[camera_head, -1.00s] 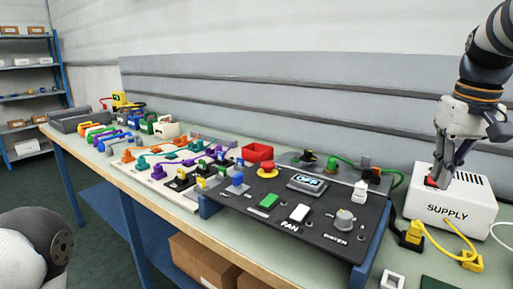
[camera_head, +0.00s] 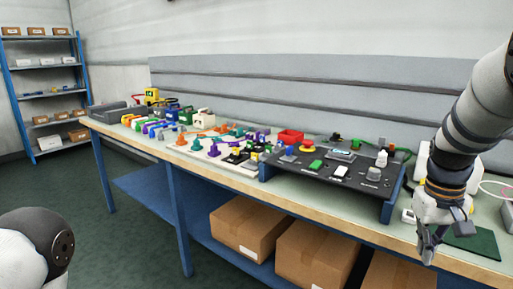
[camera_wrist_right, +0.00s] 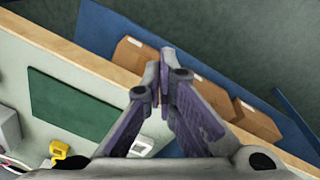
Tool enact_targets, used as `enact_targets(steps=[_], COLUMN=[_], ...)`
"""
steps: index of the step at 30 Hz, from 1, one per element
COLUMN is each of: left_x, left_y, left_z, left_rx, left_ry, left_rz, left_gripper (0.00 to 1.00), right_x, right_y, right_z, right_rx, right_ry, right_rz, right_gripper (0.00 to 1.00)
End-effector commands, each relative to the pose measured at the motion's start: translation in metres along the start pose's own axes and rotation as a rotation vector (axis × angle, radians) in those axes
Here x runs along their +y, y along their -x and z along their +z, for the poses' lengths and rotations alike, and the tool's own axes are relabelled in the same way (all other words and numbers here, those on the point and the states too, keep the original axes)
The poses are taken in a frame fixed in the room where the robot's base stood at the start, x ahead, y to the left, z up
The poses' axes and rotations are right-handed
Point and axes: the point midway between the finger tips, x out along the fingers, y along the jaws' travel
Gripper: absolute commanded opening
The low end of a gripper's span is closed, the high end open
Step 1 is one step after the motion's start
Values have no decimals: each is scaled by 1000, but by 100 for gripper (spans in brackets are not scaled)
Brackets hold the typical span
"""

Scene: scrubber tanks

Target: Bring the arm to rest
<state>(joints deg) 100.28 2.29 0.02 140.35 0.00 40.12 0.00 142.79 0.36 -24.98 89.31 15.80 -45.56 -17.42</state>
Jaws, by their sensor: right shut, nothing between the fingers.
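My right arm comes in from the right in the head view. Its gripper (camera_head: 428,252) points down at the front edge of the workbench (camera_head: 330,213), with nothing in it. In the right wrist view the gripper (camera_wrist_right: 160,75) has its fingertips together over the bench's wooden edge, with the lower shelf beyond. My left gripper is out of view; only a white and dark part of my left arm shows at the lower left of the head view. The white supply box (camera_head: 424,160) is mostly hidden behind my right arm.
A dark control panel (camera_head: 325,180) stands on the bench left of the gripper. A green mat (camera_wrist_right: 75,107) lies near the edge. Cardboard boxes (camera_head: 250,228) sit on the blue lower shelf. Coloured connectors and tools fill the bench's left part. Dark floor is clear in front.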

Motion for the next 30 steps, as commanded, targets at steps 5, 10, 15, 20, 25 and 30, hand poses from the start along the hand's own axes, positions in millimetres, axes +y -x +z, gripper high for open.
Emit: enact_targets(steps=[5, 10, 15, 20, 25, 30], left_x=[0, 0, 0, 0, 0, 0], left_y=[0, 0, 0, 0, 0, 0], left_z=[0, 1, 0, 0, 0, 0], left_rx=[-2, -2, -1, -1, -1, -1], left_ry=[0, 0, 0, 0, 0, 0], left_rz=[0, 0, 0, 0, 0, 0], left_gripper=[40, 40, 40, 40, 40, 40], right_x=[-21, -51, -85, -105, -108, -108], right_y=[-130, -213, -234, -225, -223, -223], right_z=[83, 203, 320, 374, 381, 380], right_rx=[-85, -137, -174, -187, -183, -183], right_ry=[48, 124, 167, 167, 163, 164], right_rz=[66, 60, -26, -95, -109, -107], right_gripper=[0, 0, 0, 0, 0, 0])
